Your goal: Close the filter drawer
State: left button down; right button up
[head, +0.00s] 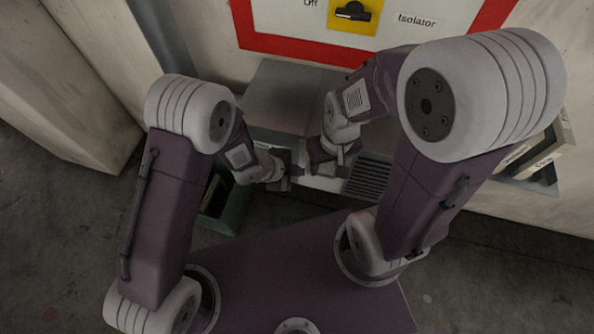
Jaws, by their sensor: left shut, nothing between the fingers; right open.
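A grey-green open-topped box (234,215) with a dark inside shows below a grey metal unit (285,92). It looks like the filter drawer, standing out towards me, but my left arm covers part of it and its joint to the unit is hidden. My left gripper (291,170) is shut and empty, at the front of the grey unit, to the right of the box. My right gripper (328,166) is open, just right of my left one, by the unit's front. Its fingers are partly hidden by its own wrist, and I cannot tell whether either gripper touches the unit.
A dark slotted grille (369,178) lies right of my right gripper. A red-framed white panel with a yellow isolator switch (354,14) is on the wall behind. Labelled boxes or binders (545,148) stand at the right. A pale cabinet (60,90) stands at the left.

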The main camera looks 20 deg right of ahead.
pick_arm(q)
jog(key=p+v, duration=0.2)
jog(key=v, duration=0.8)
jog(key=w+a+r+n+t+p, duration=0.25)
jog(key=w+a+r, duration=0.25)
jog(key=w+r, duration=0.25)
jog(key=w+a+r+n+t+y+p, duration=0.25)
jog(key=a+r+n+y, duration=0.4)
jog(key=a, duration=0.65)
jog(key=s+a+r+n+g+p, duration=0.1)
jog(key=s+a+r+n, duration=0.15)
jog(key=a+n, duration=0.35)
jog(key=s+f+n+g, duration=0.4)
jog(key=s+n, duration=0.4)
jog(key=s, duration=0.3)
jog(key=shift+s+a+g, duration=0.15)
jog(key=shift+s+g, duration=0.25)
jog(key=shift+g, duration=0.3)
pick_arm(e)
notch_tip(320, 180, up, 8)
